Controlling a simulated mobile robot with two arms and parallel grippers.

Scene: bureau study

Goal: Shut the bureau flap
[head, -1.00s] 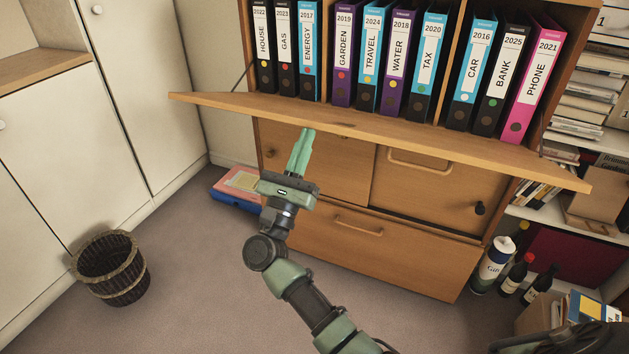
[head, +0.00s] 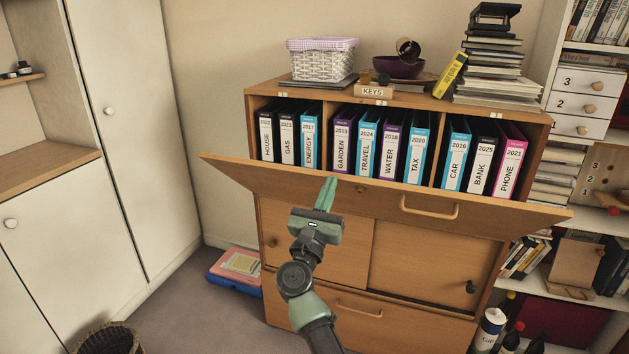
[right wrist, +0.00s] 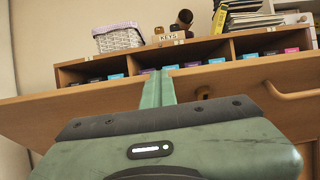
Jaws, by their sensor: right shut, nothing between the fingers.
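The bureau flap (head: 290,181) is a wide wooden board, partly open and tilted up, its outer face towards me. Its handle (head: 430,208) is right of the middle. The flap hides the lower ends of the binders. My right gripper (head: 328,181) is shut and empty, its green fingers pointing up against or just in front of the flap's outer face, left of the handle. In the right wrist view the fingers (right wrist: 157,88) overlap the flap (right wrist: 225,88) and its top edge; I cannot tell whether they touch. My left gripper is not in view.
Upright binders (head: 388,150) fill the bureau's compartments. On its top stand a white basket (head: 321,63), a purple bowl (head: 399,68), a KEYS box (head: 374,91) and a book stack (head: 488,70). Shelves crowd the right; a cabinet (head: 122,110) stands left.

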